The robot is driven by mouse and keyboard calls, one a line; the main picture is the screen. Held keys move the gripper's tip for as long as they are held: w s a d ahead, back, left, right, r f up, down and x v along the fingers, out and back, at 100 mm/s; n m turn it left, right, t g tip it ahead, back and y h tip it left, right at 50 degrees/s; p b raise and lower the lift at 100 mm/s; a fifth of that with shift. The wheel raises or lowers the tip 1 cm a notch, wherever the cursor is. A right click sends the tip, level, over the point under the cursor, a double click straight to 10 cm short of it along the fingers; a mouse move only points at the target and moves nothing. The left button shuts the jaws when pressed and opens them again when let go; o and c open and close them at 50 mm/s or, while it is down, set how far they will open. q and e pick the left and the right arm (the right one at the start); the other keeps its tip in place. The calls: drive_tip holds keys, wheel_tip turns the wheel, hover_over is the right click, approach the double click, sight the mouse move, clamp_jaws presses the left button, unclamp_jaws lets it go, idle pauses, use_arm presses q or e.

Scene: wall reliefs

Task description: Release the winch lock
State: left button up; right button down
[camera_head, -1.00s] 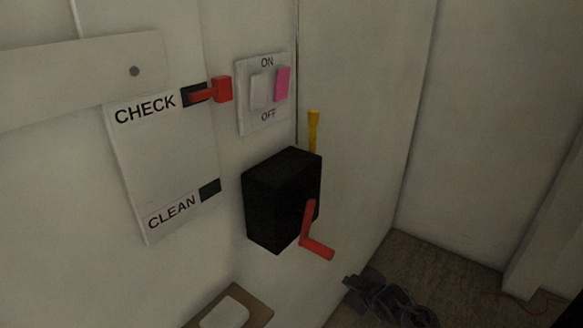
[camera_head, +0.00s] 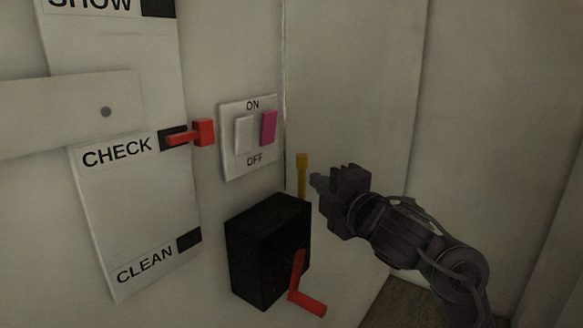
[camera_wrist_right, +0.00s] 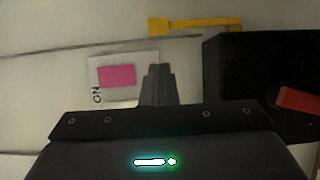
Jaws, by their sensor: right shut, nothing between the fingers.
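The winch is a black box (camera_head: 266,250) on the wall with a red crank handle (camera_head: 305,288) on its front. A yellow lever (camera_head: 302,174) stands upright behind the box's top edge. My right gripper (camera_head: 316,182) is shut and empty, just right of the yellow lever in the head view; I cannot tell whether it touches. In the right wrist view, the yellow lever (camera_wrist_right: 195,25) lies beyond the shut fingers (camera_wrist_right: 158,75), with a visible gap in the picture. The black box (camera_wrist_right: 255,75) and red crank (camera_wrist_right: 298,102) are at the right there. My left gripper is out of view.
A switch plate (camera_head: 250,165) marked ON and OFF, with a white and a pink rocker (camera_head: 269,127), is above the box. A red slider handle (camera_head: 203,133) sits at CHECK on a labelled panel (camera_head: 125,205). The wall at right is clear.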

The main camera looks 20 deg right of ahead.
drive_tip(key=p, duration=0.2)
hover_over(301, 185)
drive_tip(key=s+a, duration=0.2)
drive_tip(key=shift+w, duration=0.2)
drive_tip(key=shift+b, duration=0.4)
